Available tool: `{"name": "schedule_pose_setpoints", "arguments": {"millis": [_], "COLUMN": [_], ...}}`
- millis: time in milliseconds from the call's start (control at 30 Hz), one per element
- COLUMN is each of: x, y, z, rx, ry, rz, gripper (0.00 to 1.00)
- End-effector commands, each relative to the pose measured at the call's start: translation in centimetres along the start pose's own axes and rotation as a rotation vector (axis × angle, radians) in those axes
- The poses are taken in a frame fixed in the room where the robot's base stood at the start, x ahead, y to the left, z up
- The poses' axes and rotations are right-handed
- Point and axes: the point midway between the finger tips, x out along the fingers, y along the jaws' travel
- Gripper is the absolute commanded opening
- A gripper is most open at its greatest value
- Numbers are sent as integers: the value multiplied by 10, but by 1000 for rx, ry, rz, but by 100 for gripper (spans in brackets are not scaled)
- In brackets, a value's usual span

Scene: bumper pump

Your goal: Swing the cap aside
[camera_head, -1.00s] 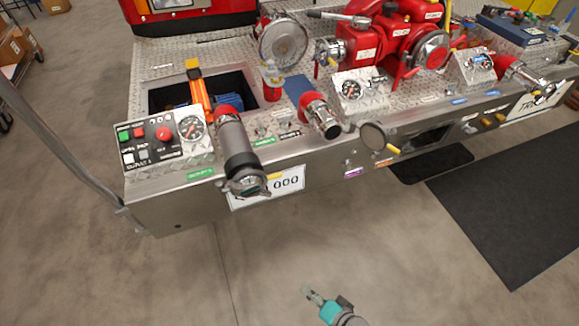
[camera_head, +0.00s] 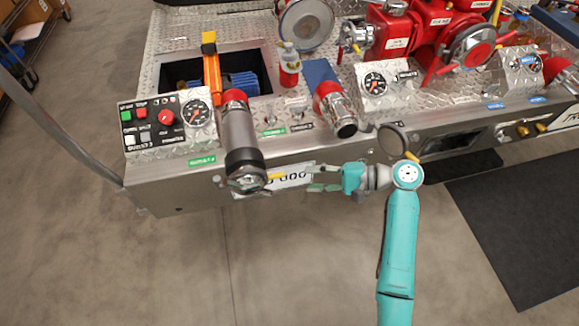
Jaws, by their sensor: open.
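A metal cap (camera_head: 247,180) closes the lower end of the thick grey pipe (camera_head: 240,138) at the front left of the bumper. A yellow tab (camera_head: 275,176) sticks out from the cap's right side. Another round, dark cap (camera_head: 391,137) with a yellow tab (camera_head: 411,157) stands at the bumper's front edge further right, partly behind my arm. The pictures do not show which cap is meant. My gripper (camera_head: 313,178) is open and empty, its fingers pointing left at the yellow tab of the left cap, a short gap away. It covers part of the number plate (camera_head: 290,178).
A control panel (camera_head: 167,122) with buttons and a gauge sits left of the pipe. A shorter red-collared outlet (camera_head: 336,112) is above my gripper, and the red pump (camera_head: 410,38) stands behind. The floor (camera_head: 280,265) in front of the bumper is clear.

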Motion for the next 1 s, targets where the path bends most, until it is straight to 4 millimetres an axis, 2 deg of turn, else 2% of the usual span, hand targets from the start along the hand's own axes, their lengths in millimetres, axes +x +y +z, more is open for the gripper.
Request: {"name": "schedule_pose_setpoints", "arguments": {"millis": [100,267,700,1000], "x": [-4,5,77,102], "y": [-11,-12,-11,-11], "z": [2,4,7,8], "rx": [-1,0,0,-1], "ry": [-36,-46,-44,-42], "rz": [7,10,10,9], "gripper": [41,41,41,41]}}
